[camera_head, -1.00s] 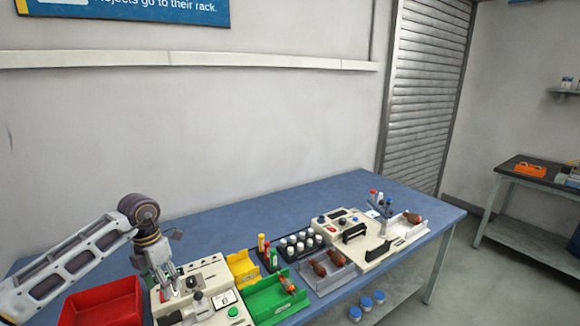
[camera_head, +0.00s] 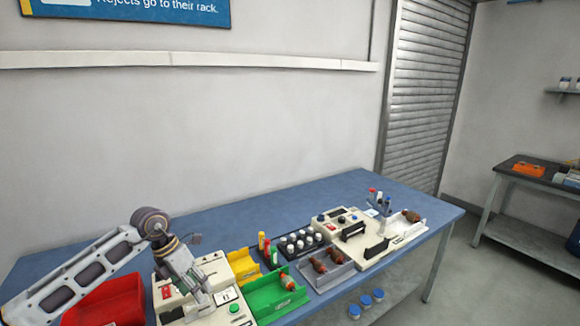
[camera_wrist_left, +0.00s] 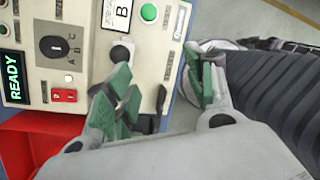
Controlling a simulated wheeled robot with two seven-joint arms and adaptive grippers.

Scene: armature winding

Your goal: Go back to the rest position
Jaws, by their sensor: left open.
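My left gripper (camera_wrist_left: 165,88) is open and empty in the left wrist view, its green-padded fingers spread in front of the beige machine (camera_wrist_left: 85,75). That machine has a green READY display, a black selector knob and a label B. In the head view the left arm reaches in from the left and bends down over the same machine (camera_head: 215,268). The gripper there (camera_head: 198,303) is low at the machine's front and its fingers are hard to make out. My right gripper is not in view.
A red bin (camera_head: 105,302) stands left of the machine, under the arm. Right of it are a yellow bin (camera_head: 241,264), a green bin (camera_head: 272,301) with a part, a grey tray (camera_head: 340,279) and a second machine (camera_head: 350,232). The back of the blue table (camera_head: 270,214) is clear.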

